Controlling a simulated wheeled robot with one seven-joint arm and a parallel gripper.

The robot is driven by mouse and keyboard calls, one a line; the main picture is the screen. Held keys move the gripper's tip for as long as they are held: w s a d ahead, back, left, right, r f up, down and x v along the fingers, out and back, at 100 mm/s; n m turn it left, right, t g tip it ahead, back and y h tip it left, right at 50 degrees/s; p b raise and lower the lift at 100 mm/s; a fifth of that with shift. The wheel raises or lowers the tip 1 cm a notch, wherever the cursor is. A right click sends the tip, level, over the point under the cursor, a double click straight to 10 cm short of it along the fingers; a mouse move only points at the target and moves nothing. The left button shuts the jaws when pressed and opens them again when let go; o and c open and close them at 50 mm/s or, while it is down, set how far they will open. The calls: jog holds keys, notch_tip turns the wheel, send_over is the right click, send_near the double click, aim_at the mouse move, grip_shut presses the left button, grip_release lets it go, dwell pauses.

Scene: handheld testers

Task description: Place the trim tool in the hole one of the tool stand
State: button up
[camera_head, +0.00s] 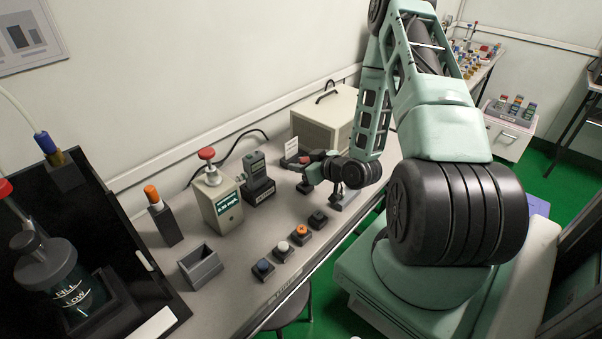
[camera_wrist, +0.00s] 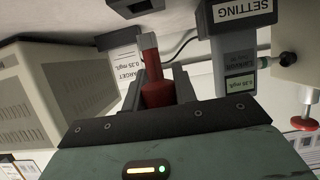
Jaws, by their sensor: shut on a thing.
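My gripper (camera_head: 308,174) is over the back half of the bench, in front of the beige box. It is shut on the trim tool, a red-handled tool (camera_wrist: 157,92) seen upright between the dark fingers in the wrist view. A bit of red (camera_head: 304,158) shows at the gripper in the head view. A low grey block (camera_head: 345,200) sits under my wrist, partly covered by it; I cannot tell whether it is the tool stand, and no holes can be made out.
A handheld tester (camera_head: 257,178) stands in its dark base left of my gripper, by a beige unit with a red knob (camera_head: 207,154). A target card (camera_head: 291,148) and a beige box (camera_head: 325,115) are behind. Several round buttons (camera_head: 282,250) line the front; a grey open holder (camera_head: 201,266) is left.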

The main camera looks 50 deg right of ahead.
jog(key=shift+f, duration=1.5)
jog(key=shift+f, duration=0.1)
jog(key=o, duration=1)
jog(key=shift+o, duration=0.2)
